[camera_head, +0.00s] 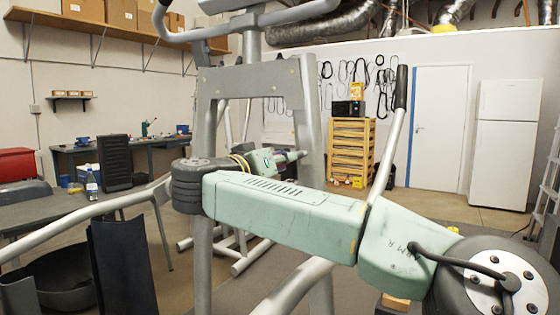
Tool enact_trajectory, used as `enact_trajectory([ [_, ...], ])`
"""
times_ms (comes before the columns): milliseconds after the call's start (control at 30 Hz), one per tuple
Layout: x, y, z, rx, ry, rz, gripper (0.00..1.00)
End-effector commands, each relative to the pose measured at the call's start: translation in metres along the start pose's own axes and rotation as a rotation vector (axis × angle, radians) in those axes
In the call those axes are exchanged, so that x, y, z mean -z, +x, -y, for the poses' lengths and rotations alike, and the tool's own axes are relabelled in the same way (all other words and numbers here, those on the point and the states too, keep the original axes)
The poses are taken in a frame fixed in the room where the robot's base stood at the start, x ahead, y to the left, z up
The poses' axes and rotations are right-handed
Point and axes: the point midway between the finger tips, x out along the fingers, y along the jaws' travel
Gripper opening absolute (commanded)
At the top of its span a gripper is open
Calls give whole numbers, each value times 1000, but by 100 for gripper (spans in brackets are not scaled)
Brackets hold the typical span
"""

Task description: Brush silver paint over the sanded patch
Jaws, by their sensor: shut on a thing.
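The silver-grey elliptical frame (250,82) stands upright in the middle, with a broad crossbar between two posts. Its right post (308,110) is close to my gripper (293,156). My mint-green arm reaches from the lower right to the left, then folds back so that the gripper points right at that post. The gripper is small and far off in this view. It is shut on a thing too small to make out. I cannot tell whether it touches the post. I cannot pick out a sanded patch, a brush or a paint container.
A handle lever with a black grip (401,87) rises behind my arm. Silver rails (85,218) cross the lower left. A table (50,207) with a bottle (91,186) is at left. A wooden rack (351,150), a white door (438,125) and a fridge (503,145) stand at the back.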

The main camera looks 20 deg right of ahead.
Motion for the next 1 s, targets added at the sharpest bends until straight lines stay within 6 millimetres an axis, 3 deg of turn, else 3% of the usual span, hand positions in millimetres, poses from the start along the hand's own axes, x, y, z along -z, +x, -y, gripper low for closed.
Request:
enact_trajectory([
  [333, 3, 4, -1, 0, 1, -1, 0],
  [800, 39, 2, -12, 0, 1, 0, 0],
  [1000, 37, 3, -10, 0, 0, 0, 0],
])
